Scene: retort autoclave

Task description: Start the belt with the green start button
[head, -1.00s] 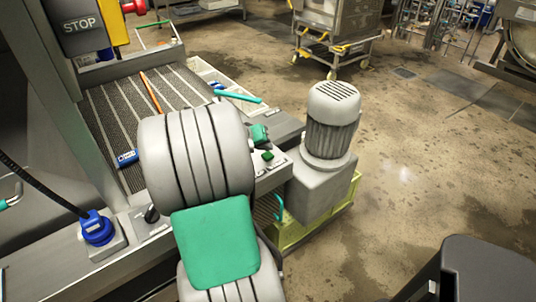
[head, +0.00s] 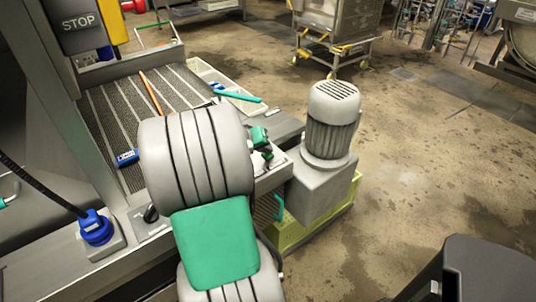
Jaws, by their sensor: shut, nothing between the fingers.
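The belt (head: 113,133) is a dark conveyor surface with pale stripes, left of my arm in the head view. A small grey control panel (head: 273,177) sits at its right end, beside the motor. My gripper (head: 266,155) is shut and empty, reaching down over this panel. Its tips are where the green start button showed before, so the button is hidden now. I cannot tell whether the tips touch or press it. My arm covers part of the panel and belt.
A grey finned motor (head: 331,125) stands right of the panel on a yellow-green base. A STOP box (head: 80,22) hangs upper left. A blue plug (head: 96,228) sits at lower left. A blue object (head: 127,158) and an orange stick (head: 152,92) lie on the belt. Floor at right is open.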

